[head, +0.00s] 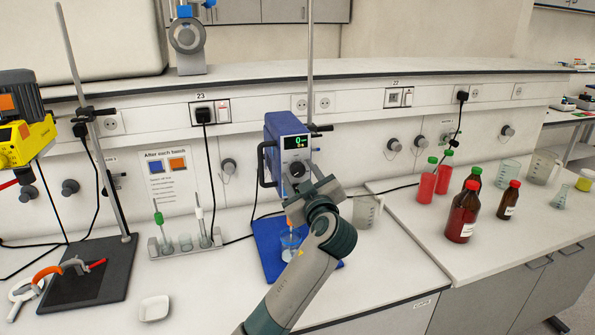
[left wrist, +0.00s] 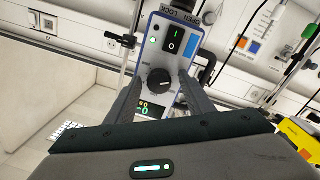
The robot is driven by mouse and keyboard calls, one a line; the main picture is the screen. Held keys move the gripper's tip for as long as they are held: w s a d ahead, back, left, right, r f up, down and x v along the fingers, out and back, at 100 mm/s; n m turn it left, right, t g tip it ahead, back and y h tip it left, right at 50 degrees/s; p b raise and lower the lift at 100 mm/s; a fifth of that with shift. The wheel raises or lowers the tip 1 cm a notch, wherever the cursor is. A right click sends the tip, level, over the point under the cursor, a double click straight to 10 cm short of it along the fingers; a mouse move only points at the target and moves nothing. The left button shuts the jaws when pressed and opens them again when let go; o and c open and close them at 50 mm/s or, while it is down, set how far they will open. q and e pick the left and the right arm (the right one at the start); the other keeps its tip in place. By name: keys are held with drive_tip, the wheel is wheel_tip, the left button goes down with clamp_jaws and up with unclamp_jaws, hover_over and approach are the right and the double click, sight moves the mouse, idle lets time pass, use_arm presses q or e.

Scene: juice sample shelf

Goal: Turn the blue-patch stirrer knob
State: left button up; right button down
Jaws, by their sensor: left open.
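The blue stirrer (head: 287,140) stands on a blue base plate (head: 266,250) at mid-counter, with a lit display (head: 295,142) reading a green 0. Its dark round knob (head: 296,169) is on the front face below the display. In the left wrist view the stirrer is upside down, with the knob (left wrist: 159,80) between my fingers. My left gripper (head: 303,184) is open in front of the stirrer, one finger on each side of the knob (left wrist: 161,84). I cannot tell whether the fingers touch it. My right gripper is not in view.
A beaker (head: 290,240) stands under the stirrer, partly behind my arm. A yellow stirrer (head: 25,135) is at the far left. A tube rack (head: 185,244) and white dish (head: 154,308) stand left. Bottles, including a brown one (head: 462,212), stand right.

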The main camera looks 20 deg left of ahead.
use_arm(q)
drive_tip(key=shift+s+d, duration=0.1)
drive_tip(key=shift+c, duration=0.6)
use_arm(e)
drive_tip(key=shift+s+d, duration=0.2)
use_arm(q)
drive_tip(key=c, duration=0.9)
drive_tip(key=shift+m, duration=0.3)
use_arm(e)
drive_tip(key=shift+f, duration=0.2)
